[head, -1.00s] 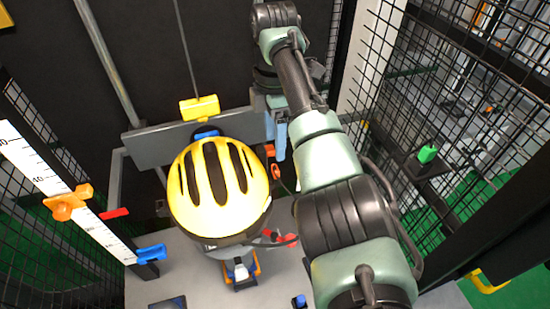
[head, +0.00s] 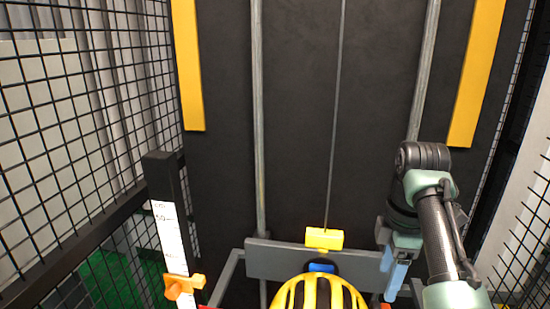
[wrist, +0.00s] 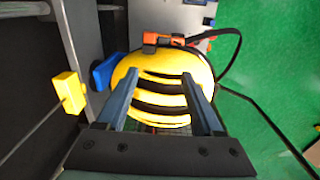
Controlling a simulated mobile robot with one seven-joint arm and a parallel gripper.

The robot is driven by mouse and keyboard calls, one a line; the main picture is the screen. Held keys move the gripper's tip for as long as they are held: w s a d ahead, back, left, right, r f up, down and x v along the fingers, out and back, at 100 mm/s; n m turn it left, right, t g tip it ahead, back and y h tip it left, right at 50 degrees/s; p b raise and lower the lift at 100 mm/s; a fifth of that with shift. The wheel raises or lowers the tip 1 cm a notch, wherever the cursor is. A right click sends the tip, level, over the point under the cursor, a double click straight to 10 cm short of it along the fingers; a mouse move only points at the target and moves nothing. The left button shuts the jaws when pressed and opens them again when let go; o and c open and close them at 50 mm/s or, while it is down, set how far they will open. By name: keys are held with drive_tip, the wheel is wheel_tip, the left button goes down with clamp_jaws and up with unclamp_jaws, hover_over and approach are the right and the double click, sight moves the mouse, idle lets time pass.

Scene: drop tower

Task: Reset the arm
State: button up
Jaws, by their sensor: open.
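My arm stands at the right in the head view, bent at a dark elbow joint. My gripper (wrist: 158,100) is in the wrist view, its two blue-grey fingers spread apart with nothing held between them. In the head view its blue parts hang at the right of the grey crossbar. A yellow helmet (head: 318,295) with black vents is at the bottom edge of the head view, mostly cut off. In the wrist view the helmet (wrist: 158,80) lies beyond and between the fingertips; I cannot tell the gap.
A yellow block (head: 324,239) hangs on a cable above the grey crossbar (head: 275,262), close to the helmet. A white scale (head: 168,235) with an orange slider (head: 183,287) stands at left. Black mesh (head: 60,130) closes off the left side.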

drive_tip(key=w+a+r+m+t, duration=0.2)
drive_tip(key=w+a+r+t, duration=0.55)
drive_tip(key=w+a, duration=0.4)
drive_tip(key=a+r+m+t, duration=0.3)
drive_tip(key=a+r+t, duration=0.4)
drive_tip(key=r, duration=0.4)
drive_tip(key=s+a+r+m+t+y, duration=0.1)
drive_tip(key=s+a+r+m+t, duration=0.1)
drive_tip(key=s+a+r+t, duration=0.3)
drive_tip(key=s+r+m, duration=0.2)
drive_tip(key=r, duration=0.4)
drive_tip(key=s+r+m+t, duration=0.3)
drive_tip(key=s+r, duration=0.3)
drive_tip(key=s, duration=0.3)
drive_tip(key=s+r+m+t+h, duration=0.1)
drive_tip(key=s+r+t, duration=0.3)
drive_tip(key=s, duration=0.6)
drive_tip(key=shift+s+a+r+m, duration=0.15)
drive_tip(key=shift+a+r+m, duration=0.2)
drive_tip(key=shift+r+m, duration=0.55)
